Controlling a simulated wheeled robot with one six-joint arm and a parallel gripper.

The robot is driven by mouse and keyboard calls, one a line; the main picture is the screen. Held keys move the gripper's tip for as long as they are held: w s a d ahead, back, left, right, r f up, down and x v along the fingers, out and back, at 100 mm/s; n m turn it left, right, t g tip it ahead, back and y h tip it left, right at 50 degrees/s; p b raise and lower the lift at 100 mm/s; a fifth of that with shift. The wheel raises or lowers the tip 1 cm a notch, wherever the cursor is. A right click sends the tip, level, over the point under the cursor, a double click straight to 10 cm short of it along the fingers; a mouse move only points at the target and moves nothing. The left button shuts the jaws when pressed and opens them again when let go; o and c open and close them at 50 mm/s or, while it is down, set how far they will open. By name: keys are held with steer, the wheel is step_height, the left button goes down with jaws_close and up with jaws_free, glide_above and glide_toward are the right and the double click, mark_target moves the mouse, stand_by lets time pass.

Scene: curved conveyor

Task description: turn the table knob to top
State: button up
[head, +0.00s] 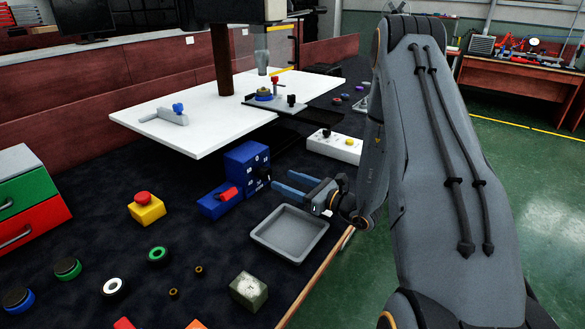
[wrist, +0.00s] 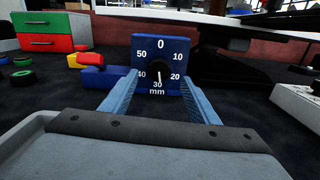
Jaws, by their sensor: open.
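The knob is a black dial on a blue upright block (head: 246,160) with a blue base and a red part at its left. In the wrist view the black knob (wrist: 156,75) faces me on the blue panel (wrist: 143,48). The white pointer points down toward 30. My gripper (head: 281,182) is open, with blue fingers. In the wrist view its fingers (wrist: 160,95) stand on either side of the knob, apart from it, short of the panel.
A grey tray (head: 262,239) lies just in front of my gripper. A white box (head: 334,146) with knobs stands behind right. A yellow box with a red button (head: 146,208) stands left. A white raised board (head: 190,122) overhangs behind. Several rings lie at the front left.

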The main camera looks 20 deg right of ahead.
mark_target(268, 174)
steer(key=shift+p+x, duration=0.75)
steer(key=shift+x, duration=3.2)
steer(key=shift+a+f, duration=0.1)
steer(key=c, duration=1)
